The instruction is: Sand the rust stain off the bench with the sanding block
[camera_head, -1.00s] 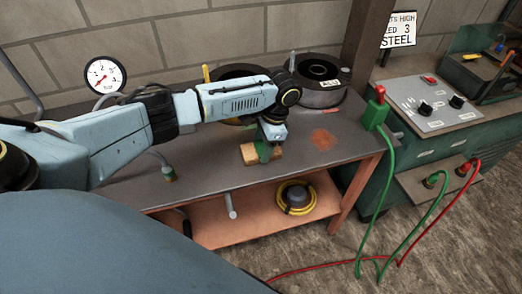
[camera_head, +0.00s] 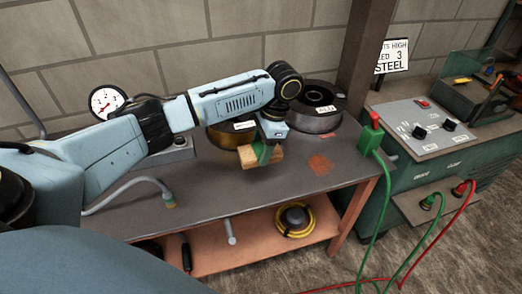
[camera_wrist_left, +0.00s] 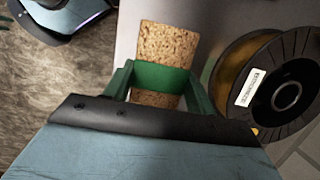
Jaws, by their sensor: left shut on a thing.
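The sanding block (camera_head: 272,156) is a cork-brown block with a green band around its middle, seen clearly in the left wrist view (camera_wrist_left: 165,42). My left gripper (camera_head: 263,153) is shut on it across the band, with green fingers on both sides in the left wrist view (camera_wrist_left: 160,82). The block is held above the grey bench (camera_head: 235,192), apart from its top. The rust stain (camera_head: 320,164) is an orange-red patch on the bench top, to the right of the block and uncovered. My right gripper is not in view.
A bronze wire spool (camera_head: 226,137) and a dark spool (camera_head: 316,110) stand along the bench's back. A green clamp (camera_head: 371,140) with a cable sits at the right edge. A gauge (camera_head: 106,102) stands behind.

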